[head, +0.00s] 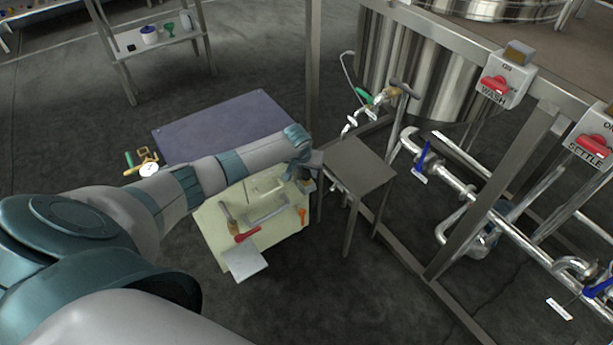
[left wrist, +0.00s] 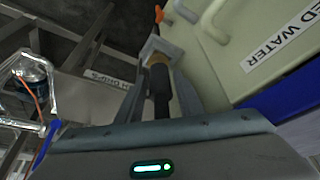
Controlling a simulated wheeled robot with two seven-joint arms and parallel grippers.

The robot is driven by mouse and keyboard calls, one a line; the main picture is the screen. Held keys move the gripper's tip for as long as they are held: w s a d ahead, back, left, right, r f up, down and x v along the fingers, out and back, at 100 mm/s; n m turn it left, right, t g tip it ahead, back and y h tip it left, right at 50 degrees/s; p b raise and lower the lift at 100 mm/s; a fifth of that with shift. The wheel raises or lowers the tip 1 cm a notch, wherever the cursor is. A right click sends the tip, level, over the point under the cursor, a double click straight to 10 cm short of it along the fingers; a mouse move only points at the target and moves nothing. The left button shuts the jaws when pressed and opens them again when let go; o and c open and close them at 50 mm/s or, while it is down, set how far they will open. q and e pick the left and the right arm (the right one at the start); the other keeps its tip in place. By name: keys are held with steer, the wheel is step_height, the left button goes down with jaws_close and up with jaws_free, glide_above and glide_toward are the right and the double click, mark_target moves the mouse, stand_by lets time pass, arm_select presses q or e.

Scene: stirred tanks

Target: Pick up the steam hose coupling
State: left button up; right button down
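In the left wrist view, a part with a black cylindrical body (left wrist: 160,88) and a tan collar lies between the fingers of my left gripper (left wrist: 160,62). It looks like the steam hose coupling, though I cannot confirm this. A grey squared piece surrounds its far end. The fingers flank it closely, but whether they press on it is unclear. In the head view, my left gripper (head: 311,160) is at the right edge of the pale tool cart, and a small brownish part (head: 308,185) shows just below it. My right gripper is out of view.
The pale cart top (head: 220,235) carries a red-handled tool (head: 247,235) and an orange item (head: 301,216). A grey metal stand (head: 357,166) is close at the right, with a pipe valve (head: 400,88) and tank beyond. Open floor lies in front.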

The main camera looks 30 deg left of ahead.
arm_select(q)
steer(key=shift+f, duration=0.15)
stand_by(0.3)
jaws_close()
